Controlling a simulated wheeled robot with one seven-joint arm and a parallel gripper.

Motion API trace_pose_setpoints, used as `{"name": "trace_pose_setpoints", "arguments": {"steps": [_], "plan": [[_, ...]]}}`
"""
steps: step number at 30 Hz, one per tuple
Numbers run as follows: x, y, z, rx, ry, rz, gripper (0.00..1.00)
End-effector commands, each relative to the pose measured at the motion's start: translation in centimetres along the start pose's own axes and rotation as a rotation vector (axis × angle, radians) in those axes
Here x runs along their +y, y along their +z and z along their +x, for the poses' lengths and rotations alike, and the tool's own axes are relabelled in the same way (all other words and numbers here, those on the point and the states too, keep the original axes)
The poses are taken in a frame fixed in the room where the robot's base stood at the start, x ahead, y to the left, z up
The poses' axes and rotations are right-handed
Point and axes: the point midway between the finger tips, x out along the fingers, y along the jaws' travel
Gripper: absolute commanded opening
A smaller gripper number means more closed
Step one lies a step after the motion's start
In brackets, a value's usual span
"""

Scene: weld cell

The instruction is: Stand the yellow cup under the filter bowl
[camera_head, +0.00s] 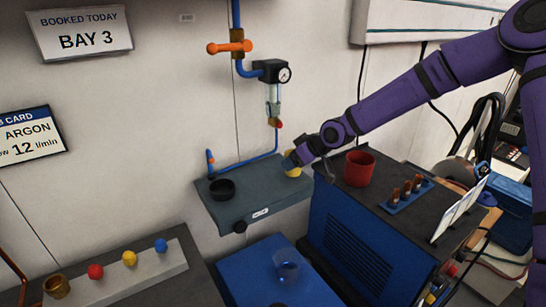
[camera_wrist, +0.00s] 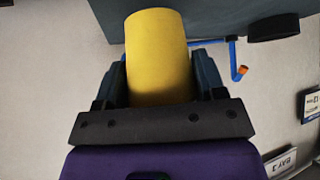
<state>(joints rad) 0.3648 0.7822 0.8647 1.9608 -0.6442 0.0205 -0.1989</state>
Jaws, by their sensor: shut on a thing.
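The yellow cup (camera_head: 292,169) is at the right end of the grey wall shelf, partly hidden by my gripper in the head view. In the wrist view the yellow cup (camera_wrist: 158,55) fills the space between the two jaws. My gripper (camera_wrist: 160,80) is shut on it. My gripper also shows in the head view (camera_head: 297,158). The filter bowl (camera_head: 273,94) is the clear part hanging under the gauge unit on the wall, with a red knob below it. The cup is below and a little right of the bowl. I cannot tell whether the cup touches the shelf.
The grey shelf (camera_head: 255,193) holds a black dish (camera_head: 222,189) at its left; its middle is clear. A blue pipe (camera_head: 248,160) runs behind. A red cup (camera_head: 359,168) stands on the welder (camera_head: 345,205) at right. A clear cup (camera_head: 286,265) stands on the blue surface below.

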Motion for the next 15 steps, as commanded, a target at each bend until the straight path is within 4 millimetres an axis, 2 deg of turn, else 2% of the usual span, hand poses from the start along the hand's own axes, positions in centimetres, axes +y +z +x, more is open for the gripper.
{"name": "trace_pose_setpoints", "arguments": {"steps": [3, 6, 15], "plan": [[-0.1, -1.7, 1.7, 0.001, -0.001, -0.001, 0.37], [0.0, -2.6, 2.6, 0.0, 0.0, -0.001, 0.37], [0.0, -4.0, 4.1, 0.0, -0.001, 0.0, 0.37]]}}
